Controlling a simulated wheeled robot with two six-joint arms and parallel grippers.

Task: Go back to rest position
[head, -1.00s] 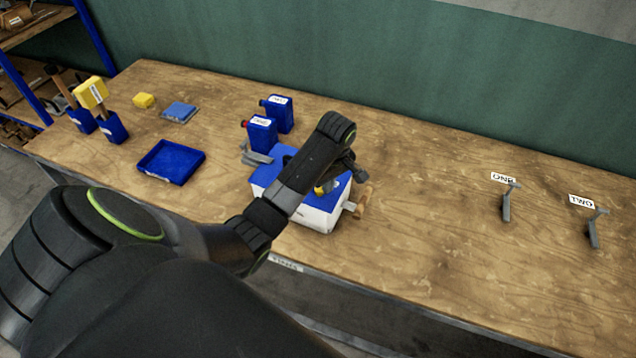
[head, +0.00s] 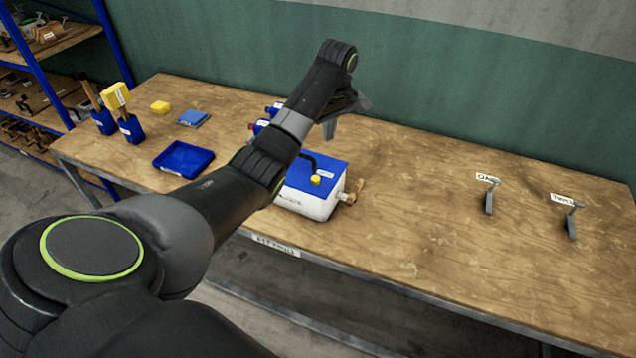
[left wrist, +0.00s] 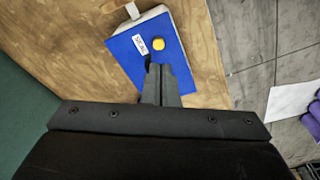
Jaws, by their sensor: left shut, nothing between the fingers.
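My left gripper (head: 330,128) is raised above the workbench, over the far side of a white box with a blue top (head: 318,178). It is shut and empty, with its fingers pointing down. In the left wrist view its closed fingers (left wrist: 161,86) appear in front of the box's blue top (left wrist: 128,68), apart from it as far as the head view shows. The box has a yellow knob (head: 315,180) and a label on top. My left arm hides part of the box and of the bottles behind it. My right gripper is not in view.
A blue tray (head: 184,159), blue sponge (head: 193,118), yellow block (head: 160,107) and brush holders (head: 131,129) stand at the left. Blue bottles (head: 262,126) are partly hidden behind my arm. Two grey clamps (head: 490,200) (head: 573,222) stand at the right. The bench between is clear.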

